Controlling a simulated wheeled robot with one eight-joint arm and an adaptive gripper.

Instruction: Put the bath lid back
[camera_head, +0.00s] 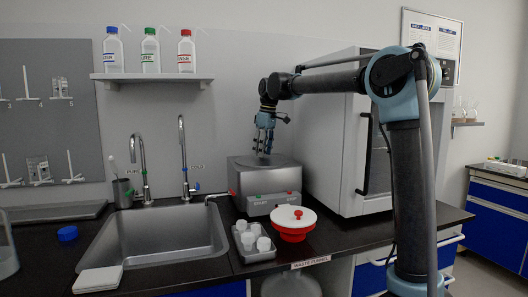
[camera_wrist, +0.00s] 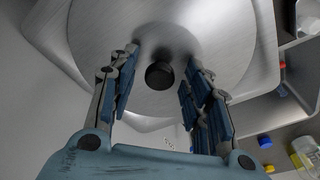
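The bath is a grey metal box (camera_head: 250,180) on the counter, right of the sink, with a labelled front panel. In the wrist view a round, brushed-metal lid (camera_wrist: 100,30) with a black knob (camera_wrist: 159,75) lies below my gripper (camera_wrist: 160,78). The lid appears to be over the bath, but I cannot tell whether it is fully seated. My gripper's two fingers are apart, one on each side of the knob, with visible gaps to it. In the head view my gripper (camera_head: 264,148) points down just above the bath top.
A tall white cabinet (camera_head: 325,135) stands close on the right of the bath. In front are a tray of white-capped containers (camera_head: 252,240) and a red-and-white waste funnel (camera_head: 293,220). The sink (camera_head: 150,240) is on the left, and a bottle shelf (camera_head: 150,76) is above.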

